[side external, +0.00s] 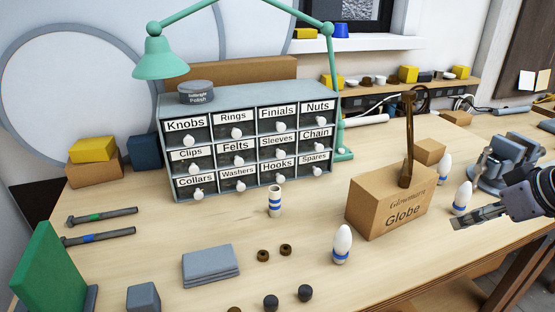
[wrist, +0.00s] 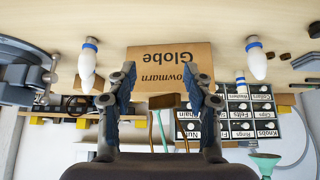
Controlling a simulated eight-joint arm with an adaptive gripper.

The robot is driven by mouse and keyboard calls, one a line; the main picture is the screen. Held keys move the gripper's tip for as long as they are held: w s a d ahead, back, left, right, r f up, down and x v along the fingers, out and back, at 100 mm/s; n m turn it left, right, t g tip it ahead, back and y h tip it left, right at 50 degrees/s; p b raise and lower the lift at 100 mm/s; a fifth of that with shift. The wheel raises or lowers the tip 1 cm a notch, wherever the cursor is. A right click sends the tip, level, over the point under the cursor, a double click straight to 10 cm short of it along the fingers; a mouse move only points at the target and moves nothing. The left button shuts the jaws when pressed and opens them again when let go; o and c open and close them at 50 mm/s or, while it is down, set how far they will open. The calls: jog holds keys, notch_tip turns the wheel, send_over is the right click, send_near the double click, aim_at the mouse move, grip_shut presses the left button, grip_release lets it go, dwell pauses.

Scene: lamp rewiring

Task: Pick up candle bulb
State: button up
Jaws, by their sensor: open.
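Three white candle bulbs with blue bands stand upright on the bench. One candle bulb (side external: 342,245) is in front of the Globe box; it shows at the right of the wrist view (wrist: 256,62). A second candle bulb (side external: 462,197) and a third candle bulb (side external: 444,168) stand right of the box. In the wrist view they seem to overlap at the left (wrist: 87,62). My gripper (side external: 462,219) reaches in from the right, its fingertips close to the second bulb in the picture. In the wrist view the gripper (wrist: 160,82) is open and empty, facing the box.
The cardboard Globe box (side external: 385,208) has a brown rod above it. A grey vise (side external: 507,165) stands at the right. A labelled drawer cabinet (side external: 240,140), a green lamp (side external: 160,58) and a striped cylinder (side external: 274,200) are farther left.

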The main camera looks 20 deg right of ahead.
notch_tip(320, 180, up, 4)
jog(key=n+t+h, duration=0.2)
jog(key=n+h, duration=0.4)
jog(key=n, duration=2.1)
send_over(343, 249)
jog(key=s+d, duration=0.3)
jog(key=d, duration=0.1)
jog(key=f, duration=0.1)
jog(key=s+a+r+n+t, duration=0.1)
jog(key=s+a+n+t, duration=0.15)
jog(key=a+n, duration=0.35)
jog(key=shift+m+t, duration=0.25)
jog(key=shift+m, duration=0.45)
jog(key=f, duration=0.7)
jog(key=w+f, duration=0.1)
jog(key=f, duration=0.2)
jog(key=shift+a+f, duration=0.2)
jog(key=shift+f, duration=0.05)
jog(key=shift+w+f, duration=0.1)
jog(key=shift+f, duration=0.15)
jog(key=shift+w+d+f, duration=0.2)
jog(key=shift+w+d, duration=0.05)
jog(key=x, duration=1)
